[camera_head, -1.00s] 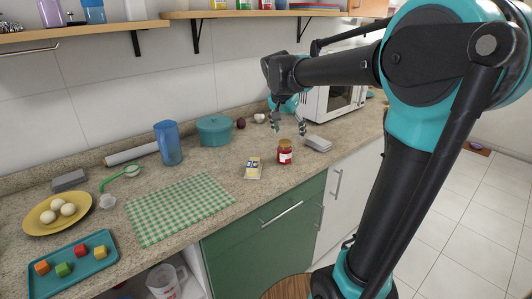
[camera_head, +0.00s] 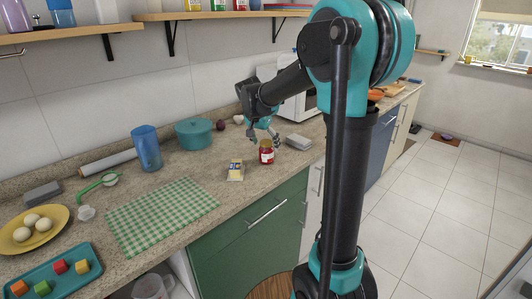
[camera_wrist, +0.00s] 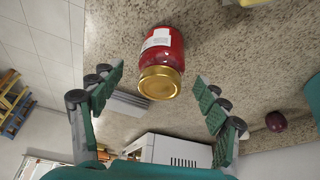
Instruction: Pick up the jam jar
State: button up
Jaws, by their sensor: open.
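The jam jar (camera_head: 266,153) is red with a gold lid and a white label. It stands upright near the front edge of the counter. My gripper (camera_head: 264,138) is open and empty, just above and behind the jar in the head view. In the wrist view the jar (camera_wrist: 161,62) appears ahead of and between the two open green-padded fingers (camera_wrist: 160,97), its gold lid toward me. No contact between the fingers and the jar shows.
A yellow-and-white packet (camera_head: 235,170) lies left of the jar. A grey block (camera_head: 298,142) lies close on its right. A teal pot (camera_head: 193,133), a blue pitcher (camera_head: 146,148) and a microwave (camera_head: 299,105) stand behind. A green checked cloth (camera_head: 162,214) lies to the left.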

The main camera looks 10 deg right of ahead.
aim_at(268, 150)
jog(key=x, duration=0.4)
jog(key=shift+w+d+r, duration=0.1)
jog(key=shift+w+d, duration=0.05)
jog(key=shift+w, duration=0.1)
jog(key=shift+w+d+f, duration=0.1)
jog(key=shift+w+f, duration=0.1)
jog(key=shift+f, duration=0.4)
jog(key=shift+c, duration=0.5)
jog(key=c, duration=1.5)
